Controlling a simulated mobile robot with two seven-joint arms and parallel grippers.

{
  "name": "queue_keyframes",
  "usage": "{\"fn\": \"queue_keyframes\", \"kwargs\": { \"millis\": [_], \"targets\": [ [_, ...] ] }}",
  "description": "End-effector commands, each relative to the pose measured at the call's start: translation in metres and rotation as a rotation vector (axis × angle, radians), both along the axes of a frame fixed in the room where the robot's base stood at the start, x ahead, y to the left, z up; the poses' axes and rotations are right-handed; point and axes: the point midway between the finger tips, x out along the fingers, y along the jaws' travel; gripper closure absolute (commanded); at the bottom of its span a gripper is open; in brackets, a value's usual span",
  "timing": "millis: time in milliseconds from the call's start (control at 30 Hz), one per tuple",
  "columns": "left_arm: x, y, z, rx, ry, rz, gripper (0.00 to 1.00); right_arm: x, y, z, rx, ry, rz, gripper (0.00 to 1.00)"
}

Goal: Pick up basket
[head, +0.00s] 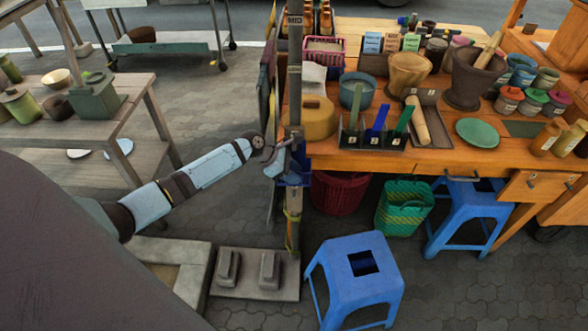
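Several baskets are in the head view. A dark red woven basket (338,193) stands on the ground under the front edge of the table. A small pink basket (323,51) is on the tabletop at the back left. My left gripper (279,158) is at the wooden post by the table's left front corner, left of and above the red basket. Its fingers are small and partly lost against the post, so their opening is unclear. My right gripper is out of view.
The upright wooden post (293,90) stands at the left end of the table. Blue stools (355,268) stand in front of and beneath the wooden table (450,155), which is crowded with mortars and jars. A side table (130,120) is at left.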

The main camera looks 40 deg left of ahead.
Motion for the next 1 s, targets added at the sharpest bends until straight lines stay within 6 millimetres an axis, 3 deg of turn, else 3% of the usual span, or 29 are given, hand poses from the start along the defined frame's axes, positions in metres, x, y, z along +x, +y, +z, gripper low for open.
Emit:
{"fn": "queue_keyframes", "kwargs": {
  "millis": [67, 200, 233, 700, 1000],
  "targets": [
    [0.0, 0.0, 0.0, 0.0, 0.0, 0.0, 0.66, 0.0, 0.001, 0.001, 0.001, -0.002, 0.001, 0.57],
    [0.0, 0.0, 0.0, 0.0, 0.0, 0.0, 0.98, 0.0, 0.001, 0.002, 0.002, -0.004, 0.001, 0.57],
    [0.0, 0.0, 0.0, 0.0, 0.0, 0.0, 1.0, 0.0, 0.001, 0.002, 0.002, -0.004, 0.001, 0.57],
    [-0.004, -0.002, 0.005, 0.001, -0.002, -0.002, 1.0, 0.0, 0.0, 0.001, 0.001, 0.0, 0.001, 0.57],
    [-0.034, -0.02, 0.029, 0.002, -0.001, -0.004, 1.0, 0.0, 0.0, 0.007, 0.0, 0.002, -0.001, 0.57]
  ]
}}
